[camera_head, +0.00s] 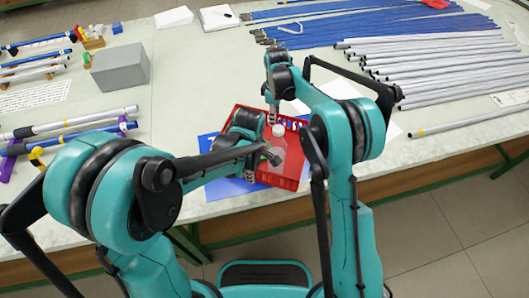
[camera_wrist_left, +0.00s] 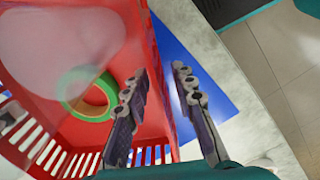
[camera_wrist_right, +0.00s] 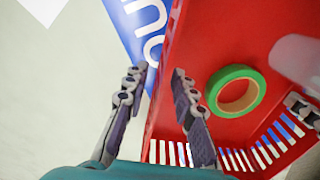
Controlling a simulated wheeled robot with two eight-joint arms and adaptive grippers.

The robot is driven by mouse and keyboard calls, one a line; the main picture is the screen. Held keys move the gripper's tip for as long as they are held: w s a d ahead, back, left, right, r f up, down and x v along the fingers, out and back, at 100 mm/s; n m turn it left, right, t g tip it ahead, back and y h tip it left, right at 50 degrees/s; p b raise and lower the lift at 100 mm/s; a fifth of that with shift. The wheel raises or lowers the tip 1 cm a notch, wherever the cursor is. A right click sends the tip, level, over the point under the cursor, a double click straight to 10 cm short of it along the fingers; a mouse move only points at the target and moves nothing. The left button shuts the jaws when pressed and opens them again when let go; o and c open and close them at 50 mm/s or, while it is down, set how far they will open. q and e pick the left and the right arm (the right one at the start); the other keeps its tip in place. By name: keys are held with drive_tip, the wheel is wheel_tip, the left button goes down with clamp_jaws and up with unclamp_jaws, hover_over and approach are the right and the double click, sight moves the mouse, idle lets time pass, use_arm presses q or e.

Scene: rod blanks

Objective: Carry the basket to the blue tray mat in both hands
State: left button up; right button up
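The red basket (camera_head: 240,122) sits near the front edge of the table, over part of a blue mat (camera_head: 230,188). The mat shows white lettering in the right wrist view (camera_wrist_right: 150,42). The basket holds a green tape roll (camera_wrist_right: 237,91) and a pale, translucent round item (camera_wrist_left: 60,40). My left gripper (camera_wrist_left: 160,75) is open, one finger inside the basket wall and one outside above the mat. My right gripper (camera_wrist_right: 160,75) is open, its fingers likewise on either side of the opposite wall. My arms hide part of the basket in the head view.
A grey box (camera_head: 120,67) stands at the left. Grey tubes (camera_head: 430,60) and blue rods (camera_head: 350,25) lie at the right and back. More rods lie on supports at the left. Bare table lies between the box and the basket.

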use_arm(q)
wheel_tip(320, 180, up, 10)
drive_tip(key=shift+s+f, duration=0.1)
drive_tip(key=shift+f, duration=0.05)
drive_tip(key=shift+r, duration=0.45)
use_arm(e)
drive_tip(key=shift+r, duration=0.2)
wheel_tip(320, 180, up, 12)
drive_tip(key=shift+f, duration=0.2)
